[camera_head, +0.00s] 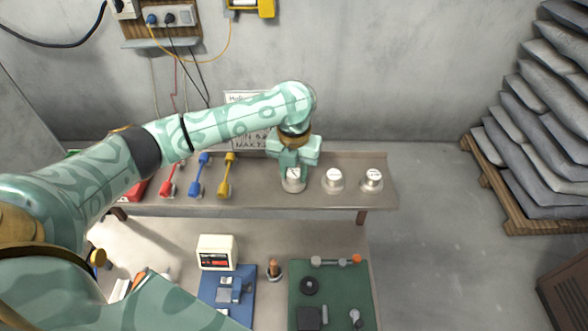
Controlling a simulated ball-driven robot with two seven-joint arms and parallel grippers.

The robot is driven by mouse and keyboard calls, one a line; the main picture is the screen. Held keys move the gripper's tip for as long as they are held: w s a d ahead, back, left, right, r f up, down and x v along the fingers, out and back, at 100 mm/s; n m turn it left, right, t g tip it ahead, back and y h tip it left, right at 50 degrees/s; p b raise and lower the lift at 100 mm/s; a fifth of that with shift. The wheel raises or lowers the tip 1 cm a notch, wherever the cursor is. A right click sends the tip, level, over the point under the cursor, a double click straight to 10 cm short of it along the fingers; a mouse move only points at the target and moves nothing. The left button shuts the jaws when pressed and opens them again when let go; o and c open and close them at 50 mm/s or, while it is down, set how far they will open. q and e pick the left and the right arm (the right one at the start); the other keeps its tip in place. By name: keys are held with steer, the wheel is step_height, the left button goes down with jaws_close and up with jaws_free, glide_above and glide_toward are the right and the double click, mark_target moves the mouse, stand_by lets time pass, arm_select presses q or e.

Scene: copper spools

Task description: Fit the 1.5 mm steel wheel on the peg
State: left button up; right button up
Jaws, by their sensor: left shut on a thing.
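My left gripper (293,170) points down over the back shelf and is shut on a silver round piece (293,185), which looks like a wheel. Two similar silver pieces with pale labelled tops, a middle one (333,180) and a right one (372,181), stand to its right on the shelf. The labels are too small to read, so I cannot tell which is 1.5 mm. A short copper-coloured upright post (273,267) on a round base stands on the lower bench; it may be the peg. My right gripper is not in view.
Red (168,182), blue (200,175) and yellow (227,176) tools stand left on the shelf (258,195). A white box (216,252), a blue mat (243,295) and a green mat (345,285) with dark parts occupy the lower bench. Stacked sacks (540,120) stand at right.

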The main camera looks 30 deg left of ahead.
arm_select(q)
steer(key=shift+f, duration=0.2)
stand_by(0.3)
steer(key=o, duration=1.1)
steer(key=shift+o, duration=0.2)
step_height(320, 180, up, 16)
steer(key=p, duration=0.2)
steer(key=shift+r, duration=0.1)
